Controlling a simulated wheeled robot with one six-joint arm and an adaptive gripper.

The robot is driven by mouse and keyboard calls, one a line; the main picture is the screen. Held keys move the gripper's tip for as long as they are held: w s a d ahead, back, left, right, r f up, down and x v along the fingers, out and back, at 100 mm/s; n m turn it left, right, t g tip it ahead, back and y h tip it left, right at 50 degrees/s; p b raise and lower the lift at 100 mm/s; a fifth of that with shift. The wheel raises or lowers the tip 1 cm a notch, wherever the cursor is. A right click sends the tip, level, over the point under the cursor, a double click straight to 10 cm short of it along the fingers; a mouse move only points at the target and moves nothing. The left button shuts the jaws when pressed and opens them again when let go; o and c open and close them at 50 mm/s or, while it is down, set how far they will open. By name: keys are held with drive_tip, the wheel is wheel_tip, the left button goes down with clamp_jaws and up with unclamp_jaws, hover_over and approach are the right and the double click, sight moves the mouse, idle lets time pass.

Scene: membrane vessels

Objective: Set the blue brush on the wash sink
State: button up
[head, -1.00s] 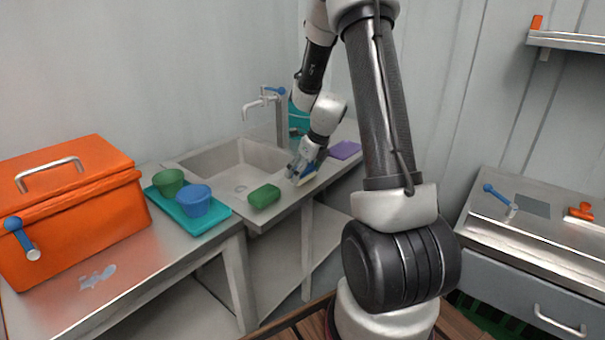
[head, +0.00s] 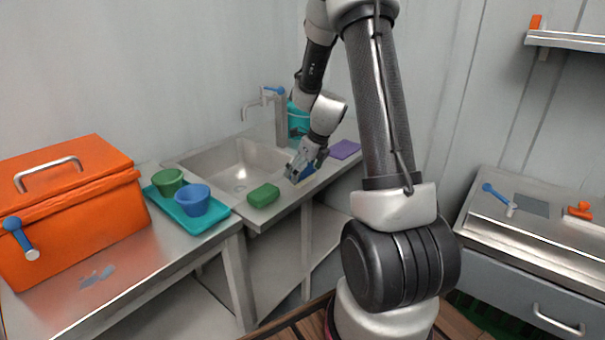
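The wash sink (head: 205,160) is a grey basin with a metal rim against the back wall. My gripper (head: 295,175) points down at the right front part of the sink's counter, close to its surface. A small piece of the blue brush (head: 309,171) shows right beside the fingers. The rest of the brush is hidden behind my gripper, so I cannot tell whether the fingers are closed on it or whether it touches the counter.
A green sponge (head: 263,195) lies on the sink's front rim, left of my gripper. A purple cloth (head: 345,149) lies to the right. The faucet (head: 280,115) and a teal bucket (head: 297,120) stand behind. A teal tray (head: 207,220) with cups and an orange box (head: 80,200) are left.

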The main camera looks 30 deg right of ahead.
drive_tip(key=s+a+r+n, duration=0.1)
drive_tip(key=s+r+n, duration=0.3)
drive_tip(key=r, duration=0.4)
drive_tip(key=s+a+r+n, duration=0.25)
drive_tip(key=s+r, duration=0.25)
drive_tip(key=r, duration=0.3)
drive_tip(key=s+a+r+n, duration=0.2)
drive_tip(key=s+r+n, duration=0.1)
drive_tip(key=s+n, duration=0.7)
drive_tip(key=s+a+r+n+h, duration=0.1)
drive_tip(key=s+a+r+n, duration=0.2)
drive_tip(key=s+n, duration=0.8)
drive_tip(key=n, duration=0.4)
drive_tip(key=shift+h, duration=0.3)
